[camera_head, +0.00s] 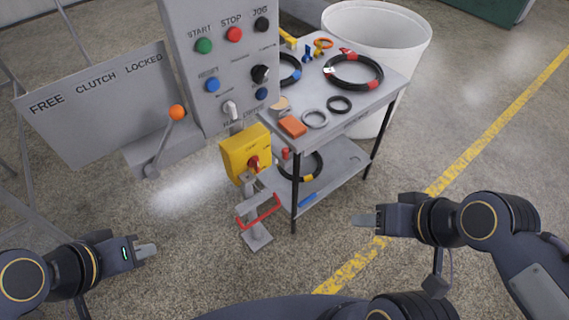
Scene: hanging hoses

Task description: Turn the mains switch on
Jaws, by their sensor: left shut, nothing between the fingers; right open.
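The likely mains switch is a yellow box (240,148) with a red rotary knob (253,163), low on the post below the grey control panel. The lettering on the yellow box is too small to read, so I cannot tell the knob's setting. My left gripper (147,250) is shut and empty, low at the left, well apart from the yellow box. My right gripper (366,219) is open and empty, to the right of the box and in front of the table. Neither gripper touches anything.
The control panel (218,60) has several buttons and knobs. A clutch plate (95,100) with an orange-knobbed lever (176,113) stands left. A grey table (365,105) with hoses is right of the box. A red bar (258,212) sits low on the post. Front floor is clear.

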